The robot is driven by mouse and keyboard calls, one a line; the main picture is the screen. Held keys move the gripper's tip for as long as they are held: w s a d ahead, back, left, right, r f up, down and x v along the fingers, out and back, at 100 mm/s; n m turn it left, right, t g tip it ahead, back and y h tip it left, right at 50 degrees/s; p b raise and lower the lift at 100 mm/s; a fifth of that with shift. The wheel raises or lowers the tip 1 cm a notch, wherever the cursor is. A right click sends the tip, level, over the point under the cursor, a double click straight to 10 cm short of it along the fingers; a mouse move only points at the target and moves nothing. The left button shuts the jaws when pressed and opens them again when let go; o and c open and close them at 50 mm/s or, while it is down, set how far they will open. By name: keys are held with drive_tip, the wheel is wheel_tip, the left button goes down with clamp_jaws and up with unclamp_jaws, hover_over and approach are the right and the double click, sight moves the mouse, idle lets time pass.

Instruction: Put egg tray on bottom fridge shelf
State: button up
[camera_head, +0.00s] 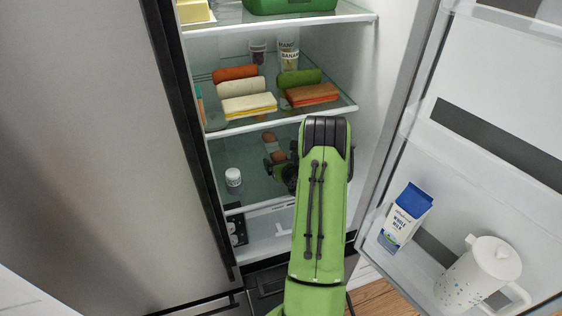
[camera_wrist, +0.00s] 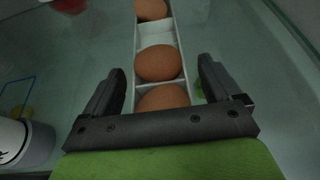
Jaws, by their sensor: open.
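The egg tray (camera_wrist: 153,32) is a narrow white tray with brown eggs in a row, seen in the wrist view between my gripper's fingers. In the head view its eggs (camera_head: 273,148) show on the lower glass shelf (camera_head: 245,178), partly hidden by my arm. My gripper (camera_wrist: 160,86) is open, with one dark finger on each side of the near end of the tray. Gaps show between the fingers and the tray. In the head view my gripper is mostly hidden behind my green arm.
A small white jar (camera_head: 233,177) stands on the same shelf at left. Wrapped foods, including a sandwich (camera_head: 249,105), fill the shelf above. The open door (camera_head: 480,150) at right holds a milk carton (camera_head: 405,217) and a white pitcher (camera_head: 482,272).

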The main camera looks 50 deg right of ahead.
drive_tip(key=shift+s+r, duration=0.15)
drive_tip(key=shift+r, duration=0.1)
drive_tip(key=b+v, duration=0.3)
drive_tip(key=v, duration=0.8)
drive_tip(key=shift+s+a+f, duration=0.1)
drive_tip(key=shift+a+f, duration=0.05)
drive_tip(key=shift+s+a+r, duration=0.15)
drive_tip(key=shift+a+r, duration=0.05)
drive_tip(key=shift+f, duration=0.1)
